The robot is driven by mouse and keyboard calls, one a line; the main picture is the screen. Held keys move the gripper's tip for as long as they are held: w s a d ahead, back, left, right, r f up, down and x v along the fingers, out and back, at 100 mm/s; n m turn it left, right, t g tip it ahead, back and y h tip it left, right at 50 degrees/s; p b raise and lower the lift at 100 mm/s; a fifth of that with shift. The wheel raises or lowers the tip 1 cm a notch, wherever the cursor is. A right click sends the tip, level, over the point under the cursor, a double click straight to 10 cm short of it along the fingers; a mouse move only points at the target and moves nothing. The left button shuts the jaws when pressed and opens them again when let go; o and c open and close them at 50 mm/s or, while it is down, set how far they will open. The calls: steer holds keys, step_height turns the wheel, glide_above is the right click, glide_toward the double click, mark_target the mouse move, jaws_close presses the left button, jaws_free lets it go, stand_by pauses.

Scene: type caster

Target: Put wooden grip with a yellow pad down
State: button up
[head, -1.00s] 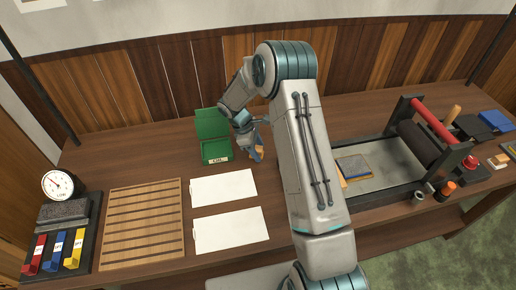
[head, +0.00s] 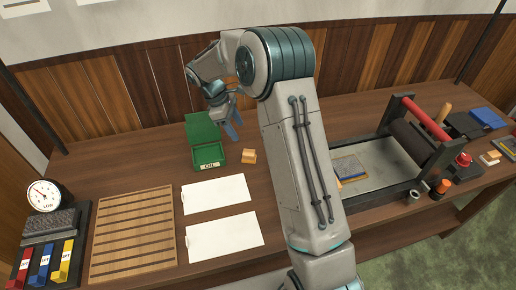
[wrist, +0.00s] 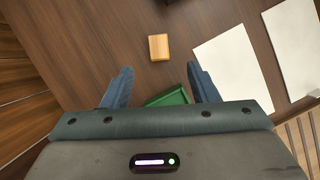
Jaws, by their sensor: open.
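The wooden grip (head: 249,156) rests on the table just right of the green box marked OIL (head: 209,155). In the wrist view the grip (wrist: 159,47) is a small tan block lying beyond my fingertips, apart from them. No yellow pad can be made out on it; its underside is hidden. My gripper (head: 232,130) is above and behind the grip, with its blue fingers pointing down. In the wrist view my gripper (wrist: 160,82) has its fingers spread wide with nothing between them at the tips.
Two white sheets (head: 215,194) lie in front of the box. A slatted wooden rack (head: 133,233), a dial gauge (head: 44,195) and coloured blocks stand at left. A roller press (head: 420,150) stands at right. Bare table surrounds the grip on its right.

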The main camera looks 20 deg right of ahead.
steer(key=s+d+r+m+t+y, duration=0.1)
steer(key=s+d+r+m+t, duration=0.15)
steer(key=s+r+m, duration=0.7)
steer(key=s+d+r+m+t+y, duration=0.1)
steer(key=s+r+m, duration=0.1)
steer(key=s, duration=0.8)
steer(key=s+r+m+t+y, duration=0.1)
steer(key=s+y, duration=0.1)
steer(key=s, duration=0.8)
steer(key=shift+s+d+r+m+t, duration=0.35)
steer(key=shift+s, duration=0.05)
